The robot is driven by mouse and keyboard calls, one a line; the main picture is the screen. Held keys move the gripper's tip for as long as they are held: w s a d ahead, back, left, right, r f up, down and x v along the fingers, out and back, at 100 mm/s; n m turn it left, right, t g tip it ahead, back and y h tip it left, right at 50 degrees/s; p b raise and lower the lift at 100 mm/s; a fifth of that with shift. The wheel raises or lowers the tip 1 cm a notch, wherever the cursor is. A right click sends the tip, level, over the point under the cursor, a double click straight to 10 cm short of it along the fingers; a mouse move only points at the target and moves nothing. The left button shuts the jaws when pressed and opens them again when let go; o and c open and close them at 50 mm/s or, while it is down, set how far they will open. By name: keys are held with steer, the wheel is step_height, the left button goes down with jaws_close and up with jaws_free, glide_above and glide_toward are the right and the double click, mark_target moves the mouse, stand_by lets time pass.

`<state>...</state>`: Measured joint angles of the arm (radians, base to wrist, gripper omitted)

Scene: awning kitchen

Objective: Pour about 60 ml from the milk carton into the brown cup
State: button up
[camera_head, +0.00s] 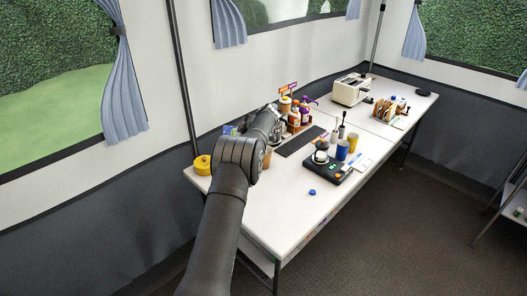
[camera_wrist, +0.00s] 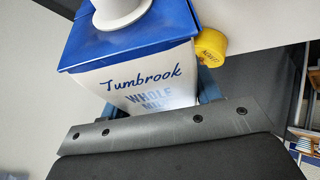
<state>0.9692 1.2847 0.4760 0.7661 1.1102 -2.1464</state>
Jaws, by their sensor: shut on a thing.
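The milk carton (camera_wrist: 138,75) is white with a blue top and a round white spout, and reads "Tumbrook Whole Milk". It fills the upper part of the wrist view. My gripper (camera_wrist: 158,103) is shut on it, with a finger on each side. In the head view my arm hides most of the carton and the gripper. A tan-brown thing (camera_head: 267,159), perhaps the brown cup, shows just right of my arm on the near table, partly hidden. I cannot see inside it, and I cannot tell the carton's height above the table.
A yellow container (camera_head: 202,164) is at the table's left end. A small blue cap (camera_head: 312,192) lies near the front edge. A black scale (camera_head: 328,170), a blue cup (camera_head: 342,150) and a yellow cup (camera_head: 353,143) stand to the right. Bottles (camera_head: 296,117) stand behind. The front middle is mostly clear.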

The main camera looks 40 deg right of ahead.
steer(key=shift+w+a+r, duration=0.1)
steer(key=shift+w+a, duration=0.1)
steer(key=shift+w+a, duration=0.15)
steer(key=shift+w, duration=0.05)
steer(key=shift+a, duration=0.1)
steer(key=shift+r+t+y, duration=0.3)
steer(key=shift+r+t, duration=0.05)
steer(key=shift+t, duration=0.05)
stand_by(1.0)
steer(key=shift+f+m, duration=0.1)
steer(key=shift+m, duration=0.2)
stand_by(0.5)
